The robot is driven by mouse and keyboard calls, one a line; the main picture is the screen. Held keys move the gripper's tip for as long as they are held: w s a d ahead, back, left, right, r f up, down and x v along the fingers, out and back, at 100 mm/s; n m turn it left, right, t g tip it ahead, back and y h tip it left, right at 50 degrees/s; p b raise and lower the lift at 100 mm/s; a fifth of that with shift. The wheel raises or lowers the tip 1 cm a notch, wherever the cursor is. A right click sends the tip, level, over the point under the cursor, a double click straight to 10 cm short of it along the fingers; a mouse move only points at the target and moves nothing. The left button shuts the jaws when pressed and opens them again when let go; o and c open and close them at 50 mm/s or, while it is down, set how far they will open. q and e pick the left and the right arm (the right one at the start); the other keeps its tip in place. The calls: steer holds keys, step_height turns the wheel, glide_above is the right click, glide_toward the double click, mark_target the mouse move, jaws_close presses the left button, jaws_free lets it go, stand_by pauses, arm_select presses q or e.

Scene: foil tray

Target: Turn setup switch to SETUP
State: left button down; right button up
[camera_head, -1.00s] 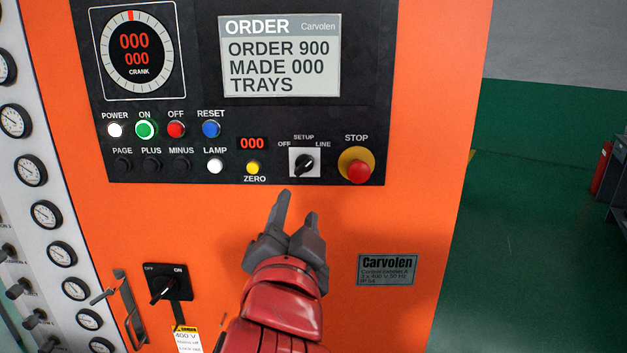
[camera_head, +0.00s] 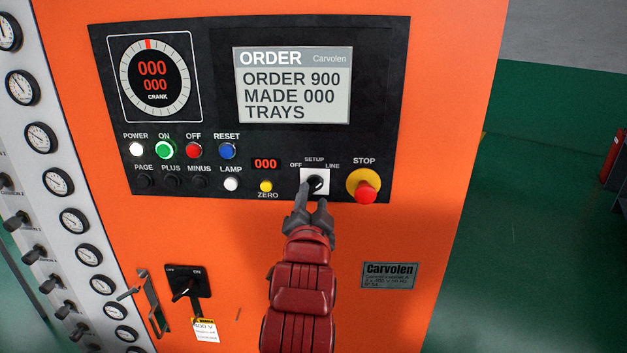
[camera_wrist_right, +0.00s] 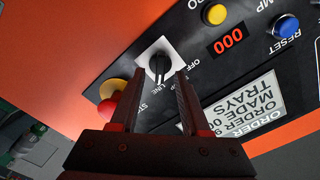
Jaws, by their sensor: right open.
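The setup switch (camera_head: 316,181) is a black rotary knob on a white square plate, low on the black control panel. Its labels read OFF, SETUP and LINE; I cannot tell for sure which one the knob points at. My right gripper (camera_head: 313,199) is open at the switch, its fingertips overlapping the plate's lower edge in the head view. In the right wrist view the knob (camera_wrist_right: 159,67) shows between the two open fingers (camera_wrist_right: 160,82), which do not visibly grip it. My left gripper is not in view.
The red STOP button (camera_head: 365,190) on its yellow base is close right of the switch. The yellow ZERO button (camera_head: 266,186) is close on the left. A display (camera_head: 293,86) is above. A black OFF/ON switch (camera_head: 187,288) is lower left on the orange cabinet.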

mark_target(314, 186)
steer(key=shift+w, duration=1.3)
jaws_close()
